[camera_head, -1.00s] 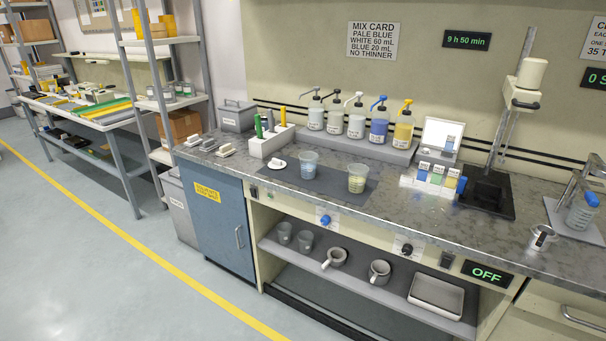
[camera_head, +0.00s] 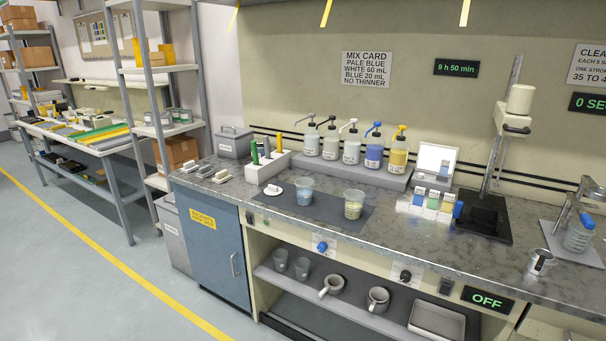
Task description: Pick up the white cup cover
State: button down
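A small white cover (camera_head: 274,190) with a raised knob lies on the dark mat on the counter. It looks like the white cup cover. A clear cup (camera_head: 304,191) with bluish contents stands just to its right, uncovered, and the two look close together. A second clear cup (camera_head: 353,204) with yellowish contents stands farther right on the mat. My gripper is not in view.
A white holder (camera_head: 265,172) with upright tools stands behind the cover. Pump bottles (camera_head: 351,147) line the raised back shelf. A stand (camera_head: 497,170) rises to the right. Mat (camera_head: 328,208) space between the cups is clear.

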aim_at(271, 191)
jog(key=i+j+z, duration=0.25)
jog(key=j, duration=0.3)
jog(key=i+j+z, duration=0.25)
jog(key=j, duration=0.35)
jog(key=j+z, duration=0.25)
jog(key=j, duration=0.4)
jog(key=i+j+z, duration=0.1)
jog(key=j+z, duration=0.15)
jog(key=j, duration=0.4)
